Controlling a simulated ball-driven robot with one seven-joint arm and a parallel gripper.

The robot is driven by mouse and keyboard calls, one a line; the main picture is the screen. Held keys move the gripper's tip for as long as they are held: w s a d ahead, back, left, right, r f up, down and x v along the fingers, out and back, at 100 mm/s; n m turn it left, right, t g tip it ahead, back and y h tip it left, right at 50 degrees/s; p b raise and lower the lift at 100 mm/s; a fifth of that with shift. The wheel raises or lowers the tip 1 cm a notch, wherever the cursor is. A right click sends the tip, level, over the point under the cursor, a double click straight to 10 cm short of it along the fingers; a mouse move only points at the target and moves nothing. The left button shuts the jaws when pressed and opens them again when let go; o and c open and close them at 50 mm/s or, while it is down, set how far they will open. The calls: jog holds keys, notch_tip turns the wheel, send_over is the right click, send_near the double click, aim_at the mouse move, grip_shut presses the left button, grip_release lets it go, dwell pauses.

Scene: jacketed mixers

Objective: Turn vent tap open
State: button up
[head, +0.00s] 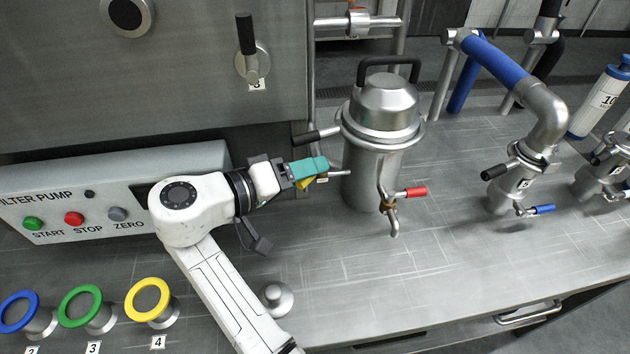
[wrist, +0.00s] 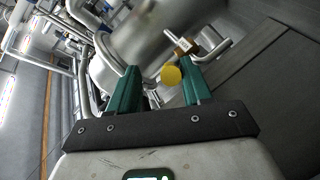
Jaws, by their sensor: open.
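A steel vessel (head: 371,165) with a domed lid stands on the bench; its body also shows in the wrist view (wrist: 150,38). A small tap with a yellow handle (head: 305,184) is on its left side, mostly hidden by my gripper in the head view. In the wrist view the yellow handle end (wrist: 171,76) lies between my fingers, nearer the right one, with a brass body (wrist: 187,46) behind. My gripper (head: 322,165) is open, its teal fingers either side of the handle; contact cannot be told. No readable label shows which tap is the vent tap.
A red-handled tap (head: 410,192) is on the vessel's front. A black lever (head: 316,135) sticks out left above my gripper. The filter pump panel (head: 120,185) stands at left. Bench in front of the vessel is clear.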

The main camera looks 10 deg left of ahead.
jog(key=s+d+r, duration=0.4)
jog(key=s+r, duration=0.7)
jog(key=s, duration=0.2)
jog(key=shift+s+r+p, duration=0.2)
jog(key=shift+r+p, duration=0.1)
jog(key=shift+p, duration=0.15)
